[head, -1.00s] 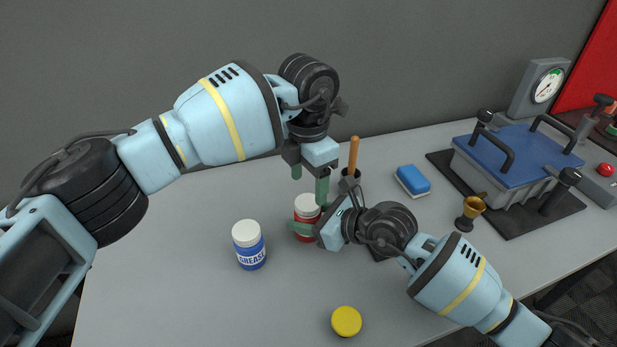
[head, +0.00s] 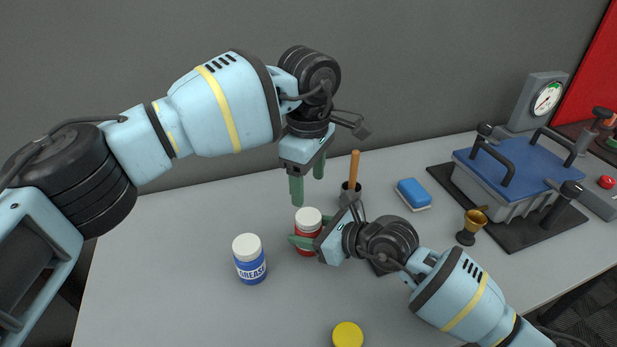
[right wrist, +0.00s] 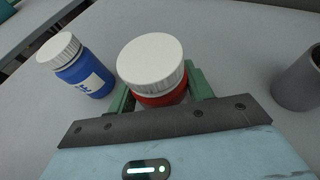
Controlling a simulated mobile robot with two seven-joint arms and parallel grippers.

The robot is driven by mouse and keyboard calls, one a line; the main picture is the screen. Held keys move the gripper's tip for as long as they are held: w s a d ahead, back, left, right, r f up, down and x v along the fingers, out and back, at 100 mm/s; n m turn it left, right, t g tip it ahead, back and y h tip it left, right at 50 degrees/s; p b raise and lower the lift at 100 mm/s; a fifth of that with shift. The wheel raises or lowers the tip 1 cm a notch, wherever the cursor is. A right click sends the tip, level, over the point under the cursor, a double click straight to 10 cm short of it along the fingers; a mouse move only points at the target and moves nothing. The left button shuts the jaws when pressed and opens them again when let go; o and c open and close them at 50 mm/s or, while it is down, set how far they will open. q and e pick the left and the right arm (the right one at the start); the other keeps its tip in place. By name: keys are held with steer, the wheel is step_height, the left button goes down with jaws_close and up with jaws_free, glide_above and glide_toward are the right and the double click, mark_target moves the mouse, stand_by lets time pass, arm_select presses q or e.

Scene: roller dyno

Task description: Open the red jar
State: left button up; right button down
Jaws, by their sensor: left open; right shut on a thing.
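The red jar (head: 307,243) stands upright on the table with its white lid (head: 308,218) on. My right gripper (head: 301,242) is shut around the jar's red body from the right. In the right wrist view the red jar (right wrist: 162,100) sits between the green fingers, its white lid (right wrist: 150,60) above them. My left gripper (head: 307,185) is open and empty, pointing down above and slightly behind the lid, apart from it.
A blue grease jar (head: 250,268) with a white lid stands left of the red jar. A yellow disc (head: 347,335) lies in front.

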mark_target(309, 216)
arm_select(q)
steer(key=shift+f, duration=4.05)
steer(key=shift+c, duration=0.3)
steer(key=c, duration=1)
steer(key=n, duration=0.6)
steer(key=shift+r, duration=0.2)
steer(key=shift+r, duration=0.8)
steer(key=shift+r, duration=0.2)
